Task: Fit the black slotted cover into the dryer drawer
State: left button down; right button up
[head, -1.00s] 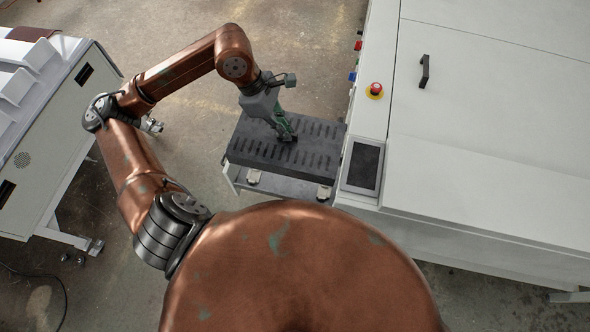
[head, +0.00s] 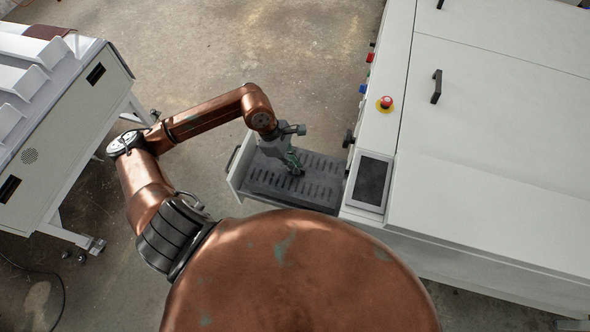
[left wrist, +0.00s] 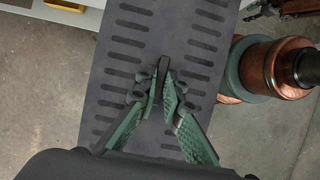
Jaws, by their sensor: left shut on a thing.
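The black slotted cover (head: 262,187) lies roughly level over the dryer drawer, within its outline in the head view. The drawer's pale rim (head: 233,178) shows at the cover's left end. I cannot tell whether the cover is fully seated. My left gripper (head: 297,171) points down at the middle of the cover, shut on its small dark handle. In the left wrist view, the gripper (left wrist: 163,82) pinches this handle, and the cover (left wrist: 130,42) fills the middle with rows of slots; the drawer walls are hidden there. My right gripper is not in view.
The white machine (head: 480,130) stands right of the drawer, with a dark screen (head: 370,181), a red stop button (head: 386,102) and a black handle (head: 437,87). Another pale machine (head: 60,125) stands at the left. Open floor (head: 200,60) lies between them.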

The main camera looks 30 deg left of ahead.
pick_arm(q)
jog(key=shift+f, duration=2.2)
jog(key=shift+f, duration=0.1)
jog(key=shift+f, duration=0.2)
jog(key=c, duration=2)
grip_release()
jog(key=shift+c, duration=0.2)
jog(key=shift+r+p, duration=0.35)
jog(key=shift+r, duration=0.05)
jog(key=b+v, duration=0.1)
jog(key=v, duration=1)
jog(key=shift+a+r+b, duration=0.25)
jog(key=shift+r+b, duration=0.05)
jog(key=shift+r, duration=0.05)
jog(key=shift+s, duration=0.15)
